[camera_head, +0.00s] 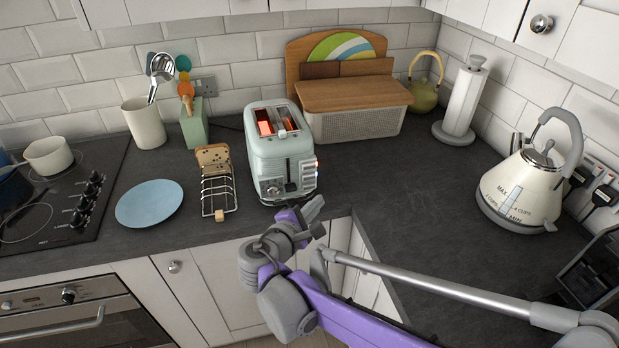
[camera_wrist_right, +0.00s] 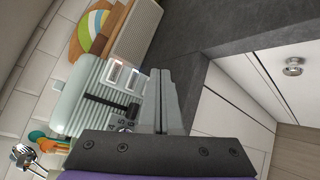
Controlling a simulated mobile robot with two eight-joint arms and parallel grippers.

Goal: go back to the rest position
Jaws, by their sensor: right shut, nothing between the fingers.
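My right gripper (camera_head: 313,207) is just in front of the toaster at the worktop's front edge, shut and empty. In the right wrist view its two fingers (camera_wrist_right: 161,98) are together, and the toaster shows just beyond them. The pale green toaster (camera_head: 282,160) stands upright on the slate worktop; its slots glow orange-red. It also shows in the right wrist view (camera_wrist_right: 88,98). I cannot tell whether the fingertips touch the toaster. My left gripper is not in view.
A toast rack (camera_head: 218,190) with bread and a blue plate (camera_head: 149,203) lie left of the toaster. A bread bin (camera_head: 352,108) stands behind it. A cream kettle (camera_head: 522,185) stands at the right.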

